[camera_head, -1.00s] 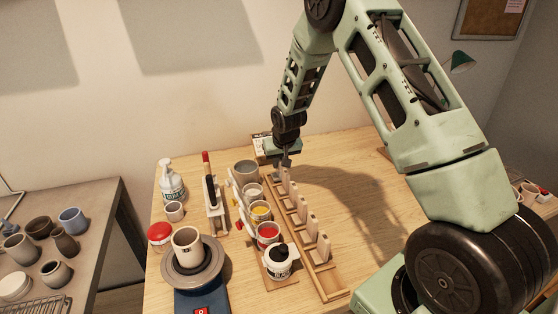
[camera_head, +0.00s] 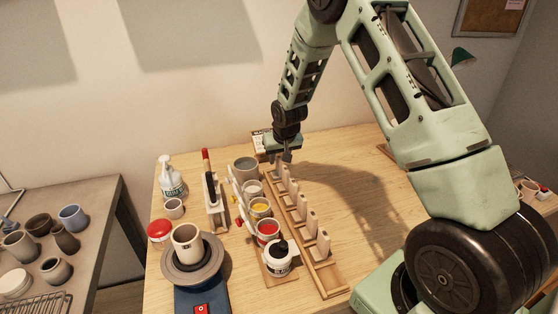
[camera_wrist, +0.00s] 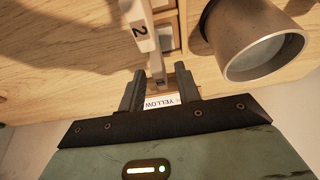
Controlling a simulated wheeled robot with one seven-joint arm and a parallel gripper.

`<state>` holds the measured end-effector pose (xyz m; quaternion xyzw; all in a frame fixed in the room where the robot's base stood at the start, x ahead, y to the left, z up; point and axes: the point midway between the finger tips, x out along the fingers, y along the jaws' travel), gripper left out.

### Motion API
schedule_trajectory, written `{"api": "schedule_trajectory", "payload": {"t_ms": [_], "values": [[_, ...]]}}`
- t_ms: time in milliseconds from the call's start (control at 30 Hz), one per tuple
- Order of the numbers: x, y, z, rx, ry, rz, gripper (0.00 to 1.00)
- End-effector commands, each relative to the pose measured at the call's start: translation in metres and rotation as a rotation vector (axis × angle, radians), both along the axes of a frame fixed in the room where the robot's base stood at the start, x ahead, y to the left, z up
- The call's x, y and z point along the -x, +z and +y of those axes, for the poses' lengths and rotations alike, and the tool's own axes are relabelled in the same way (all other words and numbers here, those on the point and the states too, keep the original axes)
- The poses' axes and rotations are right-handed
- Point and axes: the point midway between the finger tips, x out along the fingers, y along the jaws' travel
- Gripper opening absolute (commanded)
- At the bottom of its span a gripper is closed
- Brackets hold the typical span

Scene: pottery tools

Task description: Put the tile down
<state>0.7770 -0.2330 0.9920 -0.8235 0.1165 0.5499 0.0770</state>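The wooden rack (camera_head: 334,285) runs from front to back on the table, with several pale upright tiles in a row. The farthest tile (camera_head: 279,172) stands at the rack's far end, just below my gripper (camera_head: 281,157). In the wrist view, my gripper (camera_wrist: 159,88) is open, with a clear gap between its two fingers. A narrow pale tile edge (camera_wrist: 157,68) shows between and just beyond the fingertips, seemingly apart from both. A tile marked 2 (camera_wrist: 138,28) stands beyond it. A white label reading YELLOW (camera_wrist: 160,101) shows between the fingers; I cannot tell what bears it.
Left of the rack stand a grey pot (camera_head: 245,168) and glaze jars, including yellow (camera_head: 260,208) and red (camera_head: 267,232). A small box (camera_head: 259,141) lies behind my gripper. The table (camera_head: 365,205) is clear right of the rack.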

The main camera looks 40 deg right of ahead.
Motion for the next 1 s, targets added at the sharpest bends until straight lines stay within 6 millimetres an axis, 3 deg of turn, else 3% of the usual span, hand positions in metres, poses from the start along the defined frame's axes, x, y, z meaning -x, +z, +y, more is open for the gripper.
{"api": "schedule_trajectory", "payload": {"t_ms": [500, 833, 933, 1000], "values": [[0.034, 0.085, 0.01, 0.0, -0.001, -0.002, 0.33], [0.041, 0.099, 0.015, -0.002, 0.006, 0.004, 0.33], [0.049, 0.103, 0.042, -0.015, 0.052, 0.015, 0.33], [0.063, 0.109, 0.078, -0.032, 0.117, 0.037, 0.33]]}}
